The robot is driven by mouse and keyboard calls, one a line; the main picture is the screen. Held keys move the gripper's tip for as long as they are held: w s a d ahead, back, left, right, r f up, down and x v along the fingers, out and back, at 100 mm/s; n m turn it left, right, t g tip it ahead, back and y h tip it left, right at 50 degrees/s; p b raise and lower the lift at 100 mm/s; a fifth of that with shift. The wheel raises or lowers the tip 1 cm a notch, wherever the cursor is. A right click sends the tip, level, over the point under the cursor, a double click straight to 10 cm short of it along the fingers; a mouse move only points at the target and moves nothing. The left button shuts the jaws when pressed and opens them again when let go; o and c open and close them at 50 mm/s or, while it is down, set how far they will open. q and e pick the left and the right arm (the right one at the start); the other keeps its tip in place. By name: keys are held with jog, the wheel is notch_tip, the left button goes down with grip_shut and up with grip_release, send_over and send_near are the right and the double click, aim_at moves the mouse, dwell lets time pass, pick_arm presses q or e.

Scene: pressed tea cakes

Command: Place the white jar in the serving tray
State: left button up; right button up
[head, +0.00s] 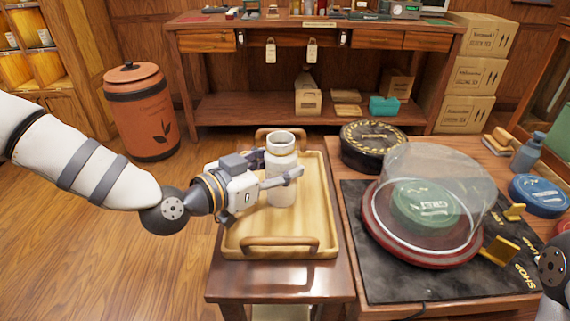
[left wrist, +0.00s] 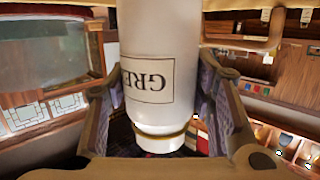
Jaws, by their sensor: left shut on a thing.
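The white jar (head: 281,180) is upright over the wooden serving tray (head: 247,243), which lies on a small brown table and has a handle at each end. My left gripper (head: 283,176) reaches in from the left and is shut on the jar, with its fingers on either side of the body. In the left wrist view the jar (left wrist: 158,65) fills the middle between the two fingers (left wrist: 160,110), and its label shows upside down. I cannot tell whether the jar's base touches the tray. My right gripper is not in view; only part of my right arm shows at the right edge.
A black round tin (head: 372,142) stands close to the tray's right side. A blue tin (head: 538,195) is farther right. The tray around the jar is bare.

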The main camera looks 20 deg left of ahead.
pick_arm(q)
jog(key=shift+s+r, duration=0.15)
jog(key=shift+r, duration=0.05)
jog(key=shift+f, duration=0.15)
jog(key=o, duration=1.5)
jog(key=shift+o, duration=0.2)
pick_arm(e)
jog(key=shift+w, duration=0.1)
pick_arm(q)
jog(key=shift+r, duration=0.2)
jog(key=p+v, duration=0.3)
jog(key=v, duration=0.8)
jog(key=shift+s+a, duration=0.25)
jog(key=shift+a, duration=0.05)
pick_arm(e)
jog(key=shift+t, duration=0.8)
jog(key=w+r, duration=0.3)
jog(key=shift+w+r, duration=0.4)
